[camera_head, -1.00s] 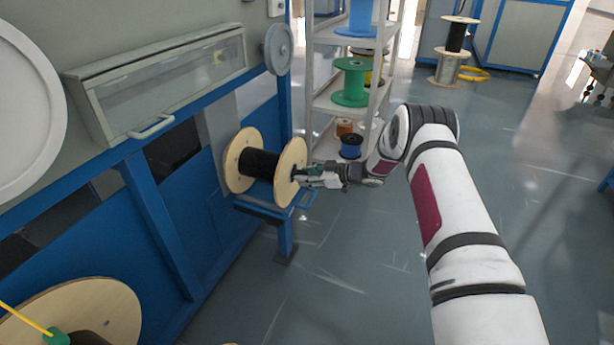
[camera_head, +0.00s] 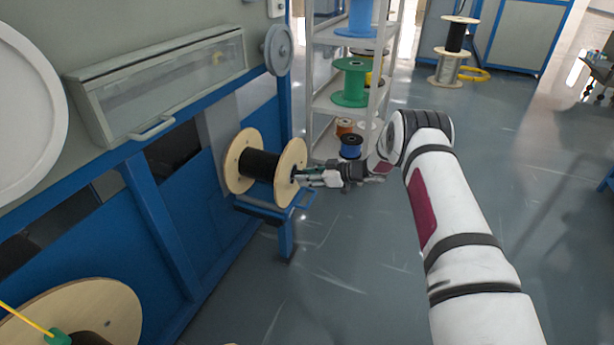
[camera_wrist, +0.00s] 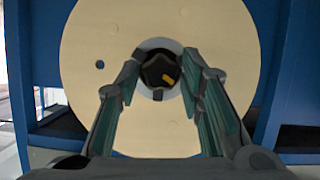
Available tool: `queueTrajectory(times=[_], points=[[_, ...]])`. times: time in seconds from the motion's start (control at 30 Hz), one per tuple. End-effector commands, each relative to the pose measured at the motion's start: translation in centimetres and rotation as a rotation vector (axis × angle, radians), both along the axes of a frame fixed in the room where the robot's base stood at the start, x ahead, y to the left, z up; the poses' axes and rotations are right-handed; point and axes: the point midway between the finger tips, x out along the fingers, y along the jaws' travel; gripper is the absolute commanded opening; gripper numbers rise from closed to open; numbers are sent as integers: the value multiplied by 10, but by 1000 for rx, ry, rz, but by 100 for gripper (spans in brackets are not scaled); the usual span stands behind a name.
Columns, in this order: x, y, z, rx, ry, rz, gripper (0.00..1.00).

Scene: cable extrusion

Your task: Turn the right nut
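The right nut (camera_wrist: 160,72) is a dark round piece with a yellow mark, in the centre of the spool's pale wooden flange (camera_wrist: 225,55) in the wrist view. My gripper (camera_wrist: 161,80) points at it, with one green-padded finger on each side. The fingers are apart, with a visible gap to the nut; I cannot tell whether the tips reach past its face. In the head view, my gripper (camera_head: 303,179) is at the right flange of the wooden spool (camera_head: 290,165) wound with black cable (camera_head: 258,165), and hides the nut there.
The spool sits at a blue machine frame (camera_head: 240,260) with a small blue ledge (camera_head: 262,210) below it. A shelf (camera_head: 330,103) with coloured reels stands behind. Another large wooden spool (camera_head: 110,300) is at lower left.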

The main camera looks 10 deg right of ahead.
Motion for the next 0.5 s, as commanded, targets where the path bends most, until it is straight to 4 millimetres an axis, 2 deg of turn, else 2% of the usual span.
queueTrajectory(times=[0.33,0.5], points=[[-1,-1,1,-1,-1,0,46],[-9,-13,7,-2,-2,-1,46]])
